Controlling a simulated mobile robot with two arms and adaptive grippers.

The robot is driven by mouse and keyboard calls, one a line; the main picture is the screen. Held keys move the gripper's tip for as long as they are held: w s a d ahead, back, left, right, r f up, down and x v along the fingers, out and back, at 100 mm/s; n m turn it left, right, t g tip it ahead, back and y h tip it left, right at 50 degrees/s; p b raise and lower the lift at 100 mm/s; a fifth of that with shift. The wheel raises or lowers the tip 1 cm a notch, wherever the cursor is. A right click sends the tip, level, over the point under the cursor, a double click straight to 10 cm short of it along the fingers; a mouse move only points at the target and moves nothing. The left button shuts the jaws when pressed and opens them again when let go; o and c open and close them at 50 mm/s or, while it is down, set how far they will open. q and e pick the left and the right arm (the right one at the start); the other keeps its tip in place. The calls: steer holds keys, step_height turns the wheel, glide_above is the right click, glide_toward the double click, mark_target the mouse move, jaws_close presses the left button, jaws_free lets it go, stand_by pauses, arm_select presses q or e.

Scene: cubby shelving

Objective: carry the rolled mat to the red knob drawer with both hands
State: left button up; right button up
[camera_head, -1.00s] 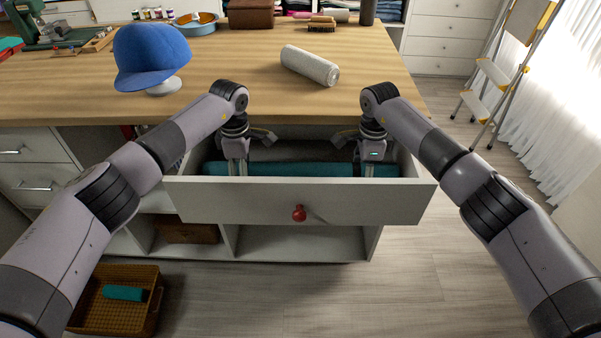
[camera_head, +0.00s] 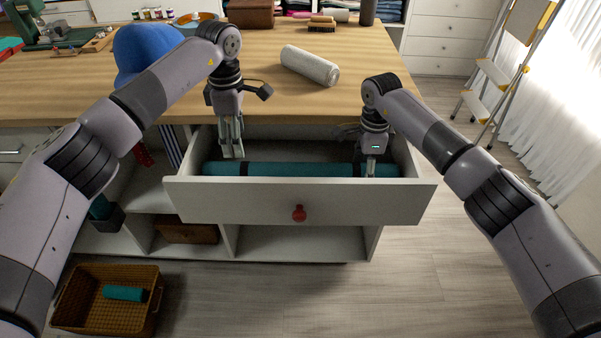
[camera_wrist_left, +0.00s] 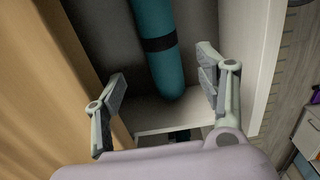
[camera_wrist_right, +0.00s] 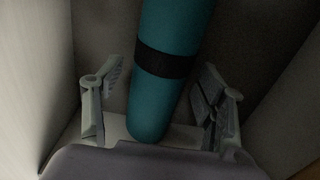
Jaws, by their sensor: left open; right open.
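The rolled mat (camera_head: 300,170), teal with dark bands, lies lengthwise inside the open red knob drawer (camera_head: 240,205). The red knob (camera_head: 299,213) is on the drawer's front. My left gripper (camera_head: 232,152) is open and raised above the mat's left end, apart from it. In the left wrist view the mat (camera_wrist_left: 157,50) shows beyond the open fingers (camera_wrist_left: 163,105). My right gripper (camera_head: 370,172) is open, low in the drawer at the mat's right end. In the right wrist view the mat's end (camera_wrist_right: 155,110) lies between its spread fingers; contact cannot be told.
A blue cap (camera_head: 145,55) and a white roll (camera_head: 310,65) are on the wooden countertop (camera_head: 400,95) above the drawer. A wicker basket (camera_head: 75,310) holding a small teal roll (camera_head: 125,293) stands on the floor at lower left.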

step_height(320, 180, up, 10)
steer(key=shift+f, duration=0.1)
stand_by(0.5)
